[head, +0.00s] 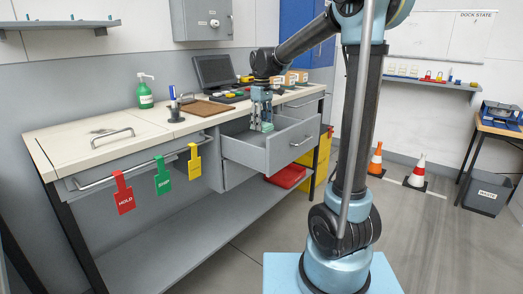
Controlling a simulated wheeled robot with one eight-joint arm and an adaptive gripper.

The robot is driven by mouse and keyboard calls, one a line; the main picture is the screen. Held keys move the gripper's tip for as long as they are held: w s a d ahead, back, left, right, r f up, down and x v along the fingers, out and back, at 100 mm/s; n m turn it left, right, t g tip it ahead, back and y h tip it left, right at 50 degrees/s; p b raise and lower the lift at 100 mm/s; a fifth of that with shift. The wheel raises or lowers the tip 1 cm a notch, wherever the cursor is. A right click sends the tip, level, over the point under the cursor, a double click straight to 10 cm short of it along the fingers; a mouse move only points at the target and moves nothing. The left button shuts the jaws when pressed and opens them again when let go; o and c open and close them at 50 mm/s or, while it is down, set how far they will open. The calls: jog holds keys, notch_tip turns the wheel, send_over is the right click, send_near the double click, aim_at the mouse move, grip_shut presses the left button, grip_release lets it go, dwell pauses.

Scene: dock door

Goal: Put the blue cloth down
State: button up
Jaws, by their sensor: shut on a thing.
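My gripper (262,127) points down into the open grey drawer (284,152) under the workbench. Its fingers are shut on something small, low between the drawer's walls. The blue cloth cannot be clearly made out at this size; what the fingers hold is mostly hidden by the fingers and the drawer front. I cannot tell whether it touches the drawer floor.
The workbench (75,133) holds a green pump bottle (145,94), a dark monitor (214,71) and a brown board (205,108). Red, green and yellow tags hang from the left rail. A red tray (287,177) lies below the drawer. Cones (417,172) and a waste bin (486,194) stand right.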

notch_tip(320, 180, down, 10)
jog(key=shift+r, duration=0.1)
dwell(0.4)
jog(key=o, duration=1.1)
jog(key=shift+a, duration=0.1)
jog(key=shift+c, duration=0.2)
notch_tip(320, 180, up, 12)
jog(key=shift+r, duration=0.1)
